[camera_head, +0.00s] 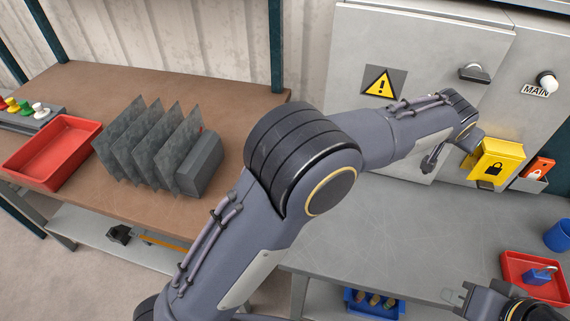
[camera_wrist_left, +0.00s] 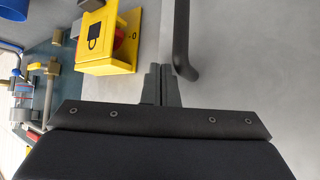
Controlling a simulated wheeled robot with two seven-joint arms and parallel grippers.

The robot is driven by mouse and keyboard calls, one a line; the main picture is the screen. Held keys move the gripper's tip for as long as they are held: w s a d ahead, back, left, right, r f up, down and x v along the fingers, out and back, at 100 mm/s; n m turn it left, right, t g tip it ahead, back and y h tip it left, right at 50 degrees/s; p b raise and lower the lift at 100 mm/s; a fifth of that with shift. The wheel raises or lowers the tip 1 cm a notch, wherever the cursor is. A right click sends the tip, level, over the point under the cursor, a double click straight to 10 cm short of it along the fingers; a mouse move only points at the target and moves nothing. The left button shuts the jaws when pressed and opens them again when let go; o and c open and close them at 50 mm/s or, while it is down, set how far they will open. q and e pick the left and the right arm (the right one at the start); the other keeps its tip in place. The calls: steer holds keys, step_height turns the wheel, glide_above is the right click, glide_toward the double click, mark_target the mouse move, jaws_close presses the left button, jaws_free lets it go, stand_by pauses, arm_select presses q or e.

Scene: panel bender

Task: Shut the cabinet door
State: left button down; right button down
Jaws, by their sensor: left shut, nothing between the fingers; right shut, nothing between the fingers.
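The grey cabinet door (camera_head: 420,60) bears a yellow warning triangle and a dark latch handle (camera_head: 475,73) near its right edge. It looks slightly ajar, but the width of any gap is hard to tell. A dark bar handle (camera_head: 430,158) sits lower on the door and also shows in the left wrist view (camera_wrist_left: 182,45). My left arm reaches across to the door's lower right part. Its gripper (camera_wrist_left: 160,85) is shut and empty, close beside the bar; contact cannot be told. My right gripper (camera_head: 462,297) is shut and empty at the lower right, partly cut off.
A yellow lockout box (camera_head: 497,160) and an orange tag holder (camera_head: 538,170) are right of the door. A red tray (camera_head: 530,280) with a blue padlock and a blue cup (camera_head: 559,236) stand on the grey bench (camera_head: 400,220). Metal sheets (camera_head: 150,140) stand on the brown table.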

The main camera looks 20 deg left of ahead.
arm_select(q)
steer(key=shift+w+d+r+n+y, duration=0.15)
steer(key=shift+w+n, duration=0.1)
steer(key=shift+w, duration=0.25)
steer(key=shift+w+a+r+n+y, duration=0.15)
steer(key=shift+w+n, duration=0.1)
steer(key=shift+w, duration=0.2)
arm_select(e)
steer(key=shift+w+d+r, duration=0.2)
steer(key=shift+w+d, duration=0.05)
